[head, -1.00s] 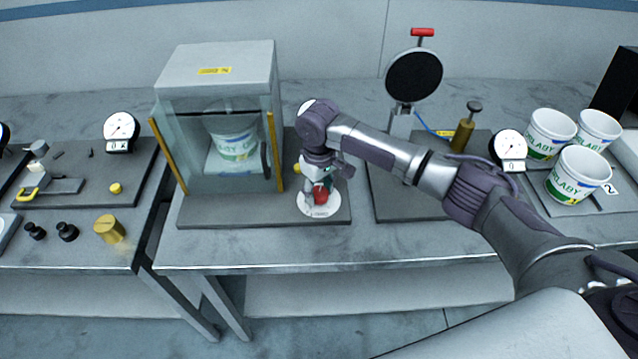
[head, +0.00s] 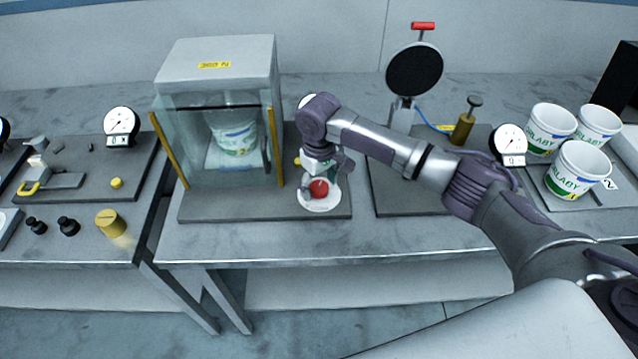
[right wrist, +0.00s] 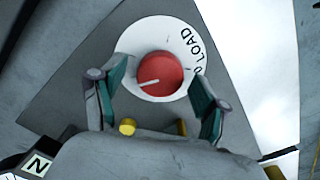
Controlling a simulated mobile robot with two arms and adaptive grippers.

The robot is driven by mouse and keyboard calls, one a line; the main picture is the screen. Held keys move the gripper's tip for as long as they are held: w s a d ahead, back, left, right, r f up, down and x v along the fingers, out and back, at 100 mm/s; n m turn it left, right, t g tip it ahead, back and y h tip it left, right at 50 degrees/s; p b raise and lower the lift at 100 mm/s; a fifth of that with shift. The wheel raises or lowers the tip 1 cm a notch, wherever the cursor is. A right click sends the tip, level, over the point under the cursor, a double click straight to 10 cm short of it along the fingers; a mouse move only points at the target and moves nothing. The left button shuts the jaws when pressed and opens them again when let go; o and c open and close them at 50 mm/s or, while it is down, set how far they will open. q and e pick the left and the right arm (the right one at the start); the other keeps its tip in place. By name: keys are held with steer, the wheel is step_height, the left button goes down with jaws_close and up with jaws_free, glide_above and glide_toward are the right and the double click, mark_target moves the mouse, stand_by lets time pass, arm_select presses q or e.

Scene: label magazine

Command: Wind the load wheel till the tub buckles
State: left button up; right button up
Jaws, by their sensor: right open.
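The load wheel (head: 319,188) is a red round knob on a white disc, on the base plate just right of the press cabinet. The disc's lettering "LOAD" shows in the right wrist view. My right gripper (head: 321,166) is directly over the wheel, pointing down. In the right wrist view its open fingers (right wrist: 157,88) stand on either side of the red wheel (right wrist: 160,74), with visible gaps. A white tub (head: 233,137) with green print stands upright inside the cabinet (head: 217,87), behind its clear front. My left gripper is not in view.
A dial gauge (head: 509,142) and a second rig with a black disc (head: 414,71) stand to the right. Several white tubs (head: 577,172) sit on a tray at far right. The left bench holds another gauge (head: 121,125) and a brass weight (head: 110,223).

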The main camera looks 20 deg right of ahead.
mark_target(319, 186)
step_height(319, 186, up, 12)
stand_by(0.4)
steer(key=shift+f, duration=0.1)
stand_by(0.3)
